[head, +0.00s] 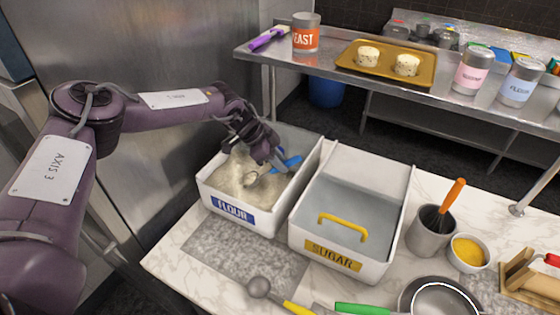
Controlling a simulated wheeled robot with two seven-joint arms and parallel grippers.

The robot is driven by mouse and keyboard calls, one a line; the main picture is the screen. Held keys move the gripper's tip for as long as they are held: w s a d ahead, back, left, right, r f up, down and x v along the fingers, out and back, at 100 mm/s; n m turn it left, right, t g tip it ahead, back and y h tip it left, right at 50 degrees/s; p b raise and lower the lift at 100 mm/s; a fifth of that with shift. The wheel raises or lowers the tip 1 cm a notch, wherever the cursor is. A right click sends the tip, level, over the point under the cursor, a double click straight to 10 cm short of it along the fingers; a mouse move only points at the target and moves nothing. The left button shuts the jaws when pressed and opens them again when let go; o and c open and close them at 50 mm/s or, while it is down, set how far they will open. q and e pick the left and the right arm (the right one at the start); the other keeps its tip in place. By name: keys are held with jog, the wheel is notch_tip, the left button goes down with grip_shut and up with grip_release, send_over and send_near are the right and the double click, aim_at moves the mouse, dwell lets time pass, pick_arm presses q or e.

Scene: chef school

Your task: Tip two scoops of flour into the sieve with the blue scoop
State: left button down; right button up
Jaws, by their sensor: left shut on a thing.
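My left gripper (270,160) reaches down over the open white flour bin (232,219) and is shut on the blue scoop (289,164). The scoop is inside the bin, close to the pale flour (225,180). Its metal bowl looks partly in the flour, but how deep and how full I cannot tell. The sieve (445,300) is at the bottom right, a round mesh with a bright rim, cut off by the frame edge. My right gripper is not in view.
The lidded sugar bin (325,262) stands right of the flour bin. A grey utensil pot (432,232) and a bowl of yellow stuff (468,251) stand right of it. A yellow-handled ladle (258,288) and a green handle (360,308) lie in front. A steel shelf (290,62) runs behind.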

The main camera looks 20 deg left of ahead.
pick_arm(q)
jog(key=shift+r, duration=0.15)
notch_tip(320, 180, up, 6)
jog(key=p, duration=0.5)
jog(key=shift+w+r+y+p, duration=0.1)
jog(key=shift+r+y+p, duration=0.45)
jog(key=shift+r, duration=0.3)
jog(key=shift+r+g+y, duration=0.7)
jog(key=shift+r+y, duration=0.65)
jog(key=shift+r, duration=0.65)
